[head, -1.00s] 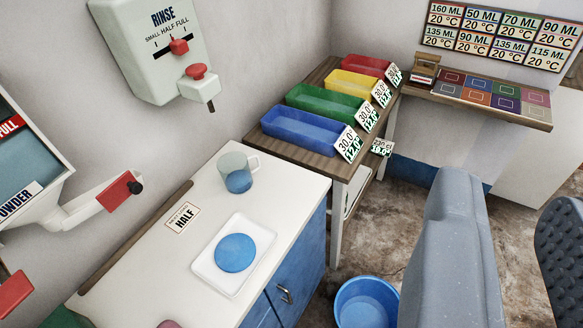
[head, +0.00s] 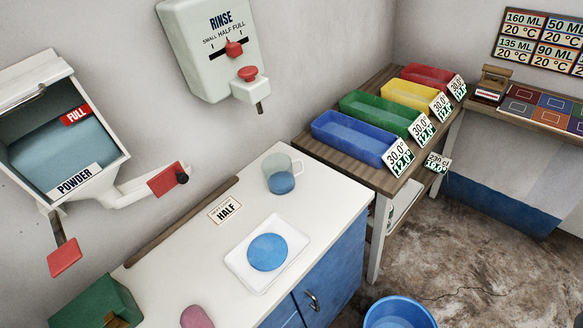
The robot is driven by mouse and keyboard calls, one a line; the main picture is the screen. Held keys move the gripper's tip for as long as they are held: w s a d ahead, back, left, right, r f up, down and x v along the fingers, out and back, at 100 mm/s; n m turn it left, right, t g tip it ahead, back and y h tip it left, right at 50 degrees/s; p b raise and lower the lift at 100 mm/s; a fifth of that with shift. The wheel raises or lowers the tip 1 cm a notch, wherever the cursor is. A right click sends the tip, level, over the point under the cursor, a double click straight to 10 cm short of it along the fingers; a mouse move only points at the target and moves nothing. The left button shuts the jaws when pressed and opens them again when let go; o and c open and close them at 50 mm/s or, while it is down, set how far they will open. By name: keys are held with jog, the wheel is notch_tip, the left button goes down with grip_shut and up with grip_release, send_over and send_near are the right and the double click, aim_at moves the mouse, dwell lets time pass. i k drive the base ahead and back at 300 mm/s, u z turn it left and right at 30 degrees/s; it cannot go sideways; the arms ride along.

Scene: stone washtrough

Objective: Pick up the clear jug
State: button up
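The clear jug (head: 283,174) stands upright on the white counter (head: 330,205), near its back edge against the wall. It is see-through, with blue in its lower part and a handle on its right side. Nothing covers it. My gripper is not in view, so its distance from the jug does not show.
A white tray with a blue disc (head: 267,252) lies in front of the jug, and a "HALF" card (head: 225,208) to its left. The rinse dispenser (head: 215,50) hangs above. A wooden table with coloured bins (head: 350,140) stands to the right; a blue bucket (head: 398,314) is on the floor.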

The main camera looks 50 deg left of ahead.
aim_at(277, 169)
jog(key=i, duration=0.9)
jog(key=u, duration=0.1)
